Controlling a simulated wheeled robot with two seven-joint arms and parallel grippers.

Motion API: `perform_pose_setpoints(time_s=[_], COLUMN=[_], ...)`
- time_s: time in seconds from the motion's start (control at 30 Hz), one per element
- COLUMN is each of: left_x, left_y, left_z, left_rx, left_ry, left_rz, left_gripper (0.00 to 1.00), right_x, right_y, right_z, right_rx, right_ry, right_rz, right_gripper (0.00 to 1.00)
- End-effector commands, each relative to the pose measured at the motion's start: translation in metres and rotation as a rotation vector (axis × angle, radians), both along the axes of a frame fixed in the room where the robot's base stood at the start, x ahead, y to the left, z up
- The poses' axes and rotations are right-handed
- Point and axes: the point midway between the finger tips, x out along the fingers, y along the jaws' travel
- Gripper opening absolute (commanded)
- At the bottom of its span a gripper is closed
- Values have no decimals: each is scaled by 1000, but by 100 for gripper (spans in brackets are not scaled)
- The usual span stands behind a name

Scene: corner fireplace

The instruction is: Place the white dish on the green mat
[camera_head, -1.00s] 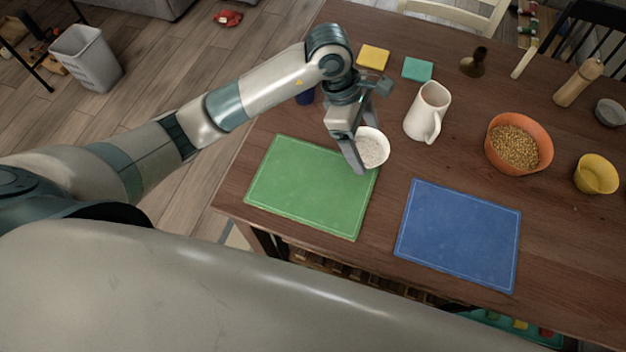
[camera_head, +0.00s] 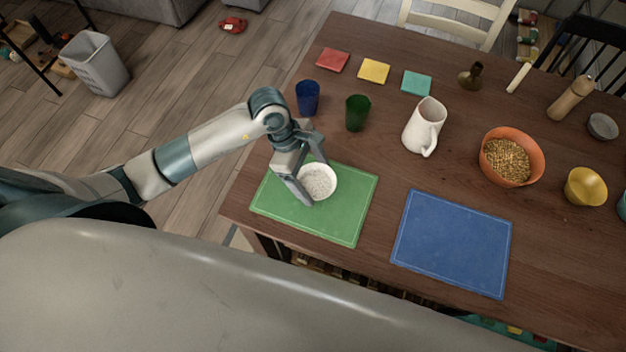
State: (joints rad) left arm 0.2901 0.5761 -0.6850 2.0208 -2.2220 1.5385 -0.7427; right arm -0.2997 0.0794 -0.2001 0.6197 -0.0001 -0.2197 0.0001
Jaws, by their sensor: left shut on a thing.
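The white dish (camera_head: 321,181) is a small round bowl with a speckled inside, over the upper middle of the green mat (camera_head: 337,226). My left gripper (camera_head: 308,180) is shut on the dish at its left rim, one finger showing at the near left side and the other behind it. I cannot tell whether the dish touches the mat or hangs just above it. The gripper and wrist hide part of the mat's upper left. My right gripper is not in view.
A blue mat (camera_head: 453,241) lies to the right. Behind stand a blue cup (camera_head: 307,97), a green cup (camera_head: 357,112) and a white pitcher (camera_head: 424,126). An orange bowl (camera_head: 528,143) of grain and a yellow bowl (camera_head: 585,187) are farther right.

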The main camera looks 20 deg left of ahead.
Motion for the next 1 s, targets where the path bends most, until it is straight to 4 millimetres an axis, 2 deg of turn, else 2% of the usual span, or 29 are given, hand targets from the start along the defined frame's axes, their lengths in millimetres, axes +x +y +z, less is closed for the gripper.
perform_pose_setpoints(time_s=[0.4,0.73,1.0], left_x=[-1,-1,-1], left_y=[1,1,1], left_z=[-3,-37,-41], left_rx=[-1,0,0], left_ry=[1,2,-1], left_rz=[0,1,0], left_gripper=[54,54,54], right_x=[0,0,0], right_y=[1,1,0], right_z=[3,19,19], right_rx=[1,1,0], right_ry=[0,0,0], right_rz=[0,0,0], right_gripper=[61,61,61])
